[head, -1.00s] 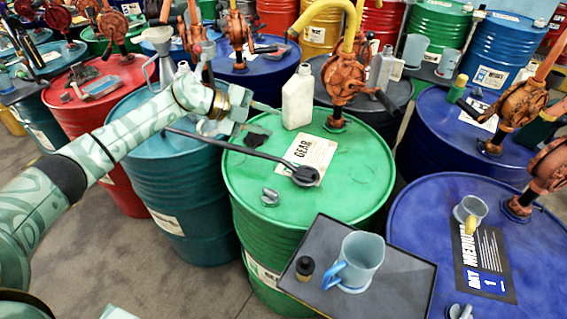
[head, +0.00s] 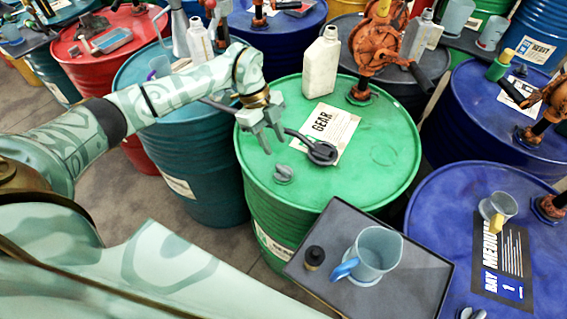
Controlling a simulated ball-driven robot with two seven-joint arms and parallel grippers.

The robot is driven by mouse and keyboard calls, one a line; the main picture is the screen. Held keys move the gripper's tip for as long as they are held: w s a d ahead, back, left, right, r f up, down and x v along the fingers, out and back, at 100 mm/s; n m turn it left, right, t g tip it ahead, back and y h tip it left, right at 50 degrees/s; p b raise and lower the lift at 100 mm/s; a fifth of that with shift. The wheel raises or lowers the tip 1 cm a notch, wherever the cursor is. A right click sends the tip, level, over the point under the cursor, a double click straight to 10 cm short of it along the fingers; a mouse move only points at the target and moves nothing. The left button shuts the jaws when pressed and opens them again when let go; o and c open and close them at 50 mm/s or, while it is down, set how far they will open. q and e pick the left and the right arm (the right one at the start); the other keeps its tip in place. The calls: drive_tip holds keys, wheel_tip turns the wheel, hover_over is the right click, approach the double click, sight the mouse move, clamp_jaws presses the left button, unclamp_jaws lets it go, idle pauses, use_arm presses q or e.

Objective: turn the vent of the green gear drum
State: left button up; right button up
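The green gear drum (head: 375,182) stands in the middle with a "GEAR" label on its lid. Its vent (head: 284,174) is a small grey winged knob near the lid's front left edge. My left gripper (head: 271,147) hangs over the lid's left part, just above and behind the vent in the picture, pointing down. Its two fingers are apart with nothing seen between them, and they do not touch the vent. My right gripper is out of view.
A dark long-handled tool (head: 320,152) lies over the label, close to my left fingers. A cream bottle (head: 321,65) and an orange pump (head: 376,45) stand behind. A dark tray (head: 418,285) with a blue-handled jug (head: 374,253) and a small black-capped bottle (head: 314,258) sits in front.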

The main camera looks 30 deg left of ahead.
sight(285, 169)
use_arm(q)
drive_tip(key=x, duration=0.8)
drive_tip(key=shift+d+f+b, duration=0.15)
drive_tip(key=shift+f+b, duration=0.15)
drive_tip(key=shift+b, duration=0.1)
clamp_jaws()
